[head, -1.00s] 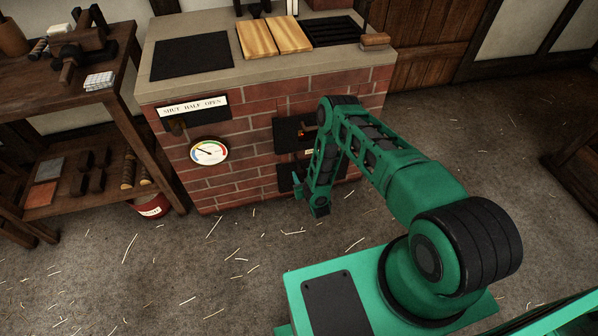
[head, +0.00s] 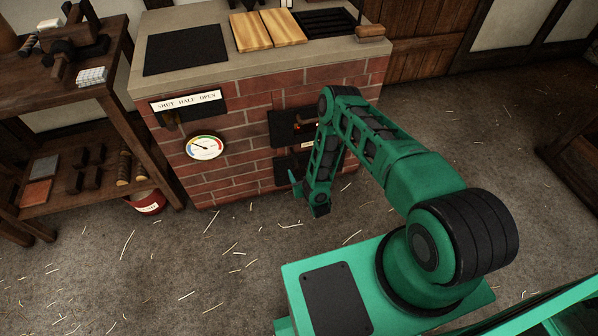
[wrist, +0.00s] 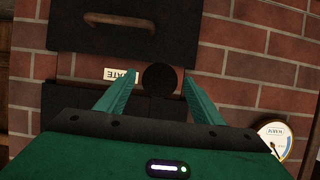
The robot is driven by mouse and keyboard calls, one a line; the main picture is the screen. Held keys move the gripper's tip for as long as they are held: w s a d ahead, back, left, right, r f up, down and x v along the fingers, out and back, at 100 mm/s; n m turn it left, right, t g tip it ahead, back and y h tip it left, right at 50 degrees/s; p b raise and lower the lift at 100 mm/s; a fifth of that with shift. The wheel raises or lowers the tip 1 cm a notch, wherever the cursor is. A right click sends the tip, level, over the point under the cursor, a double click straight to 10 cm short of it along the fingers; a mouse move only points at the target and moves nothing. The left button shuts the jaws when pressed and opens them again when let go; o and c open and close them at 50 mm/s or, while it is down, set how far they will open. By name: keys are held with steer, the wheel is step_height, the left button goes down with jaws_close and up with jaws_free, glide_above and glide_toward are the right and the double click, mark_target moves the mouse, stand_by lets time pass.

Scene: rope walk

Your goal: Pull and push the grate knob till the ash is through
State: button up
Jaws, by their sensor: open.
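The round dark grate knob (wrist: 160,77) stands out from the stove front in the wrist view, just right of the white GRATE label (wrist: 120,75). My gripper (wrist: 157,88) is open, with its two green fingers spread either side of the knob; I cannot tell whether they touch it. In the head view my gripper (head: 294,186) is low before the brick stove (head: 240,130), and my arm hides the knob. No ash can be made out.
A dark stove door (wrist: 115,27) with a handle is above the knob. A gauge (head: 205,147) and a SHUT HALF OPEN plate (head: 187,102) are on the brick front. A wooden bench (head: 110,45) stands left, with a red bucket (head: 148,202) beneath. The floor before the stove has only scattered straw.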

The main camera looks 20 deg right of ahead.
steer(key=v, duration=0.8)
glide_toward(294, 156)
steer(key=f, duration=0.1)
steer(key=w+f, duration=0.1)
steer(key=f, duration=0.2)
steer(key=shift+w+d+f, duration=0.1)
steer(key=shift+w+f, duration=0.05)
steer(key=shift+w, duration=0.15)
stand_by(0.4)
